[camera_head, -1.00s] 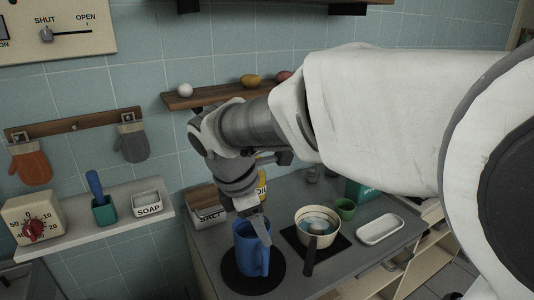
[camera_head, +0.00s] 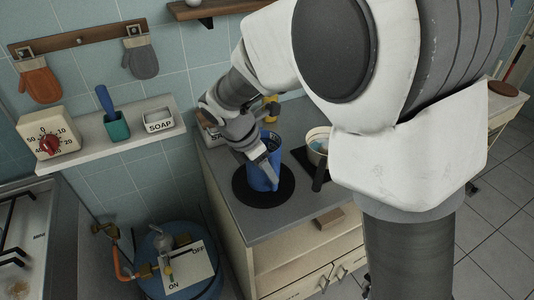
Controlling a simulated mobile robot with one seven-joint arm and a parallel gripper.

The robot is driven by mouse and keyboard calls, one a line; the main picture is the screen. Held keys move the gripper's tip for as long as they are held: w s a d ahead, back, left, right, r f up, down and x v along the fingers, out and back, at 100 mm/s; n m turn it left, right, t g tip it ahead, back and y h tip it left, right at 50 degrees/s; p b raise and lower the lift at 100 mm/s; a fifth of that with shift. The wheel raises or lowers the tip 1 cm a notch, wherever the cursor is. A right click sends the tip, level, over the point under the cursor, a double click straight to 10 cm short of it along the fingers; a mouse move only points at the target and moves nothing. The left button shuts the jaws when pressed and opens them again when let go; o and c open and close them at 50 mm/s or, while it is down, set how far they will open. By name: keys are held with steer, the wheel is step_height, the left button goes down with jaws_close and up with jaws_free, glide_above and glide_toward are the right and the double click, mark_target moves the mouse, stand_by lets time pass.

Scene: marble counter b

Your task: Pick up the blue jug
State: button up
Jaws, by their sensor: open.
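The blue jug (camera_head: 263,177) stands upright on a round black mat (camera_head: 245,190) on the grey counter. My gripper (camera_head: 262,158) is open at the jug's upper part. One light grey finger shows in front of the jug's near side, overlapping its rim in the picture. The other finger is hard to make out, and I cannot tell whether either finger touches the jug.
A cream pan (camera_head: 316,150) with a dark handle stands right of the jug, partly hidden by my arm. A shelf (camera_head: 140,129) with a soap dish (camera_head: 158,121) is on the left wall. Bare counter (camera_head: 285,215) lies in front.

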mark_target(273, 189)
steer(key=x, duration=0.5)
steer(key=shift+d+f+b, duration=0.2)
steer(key=shift+f+b, duration=0.15)
steer(key=shift+f, duration=0.05)
jaws_close()
steer(key=shift+r, duration=0.1)
stand_by(1.0)
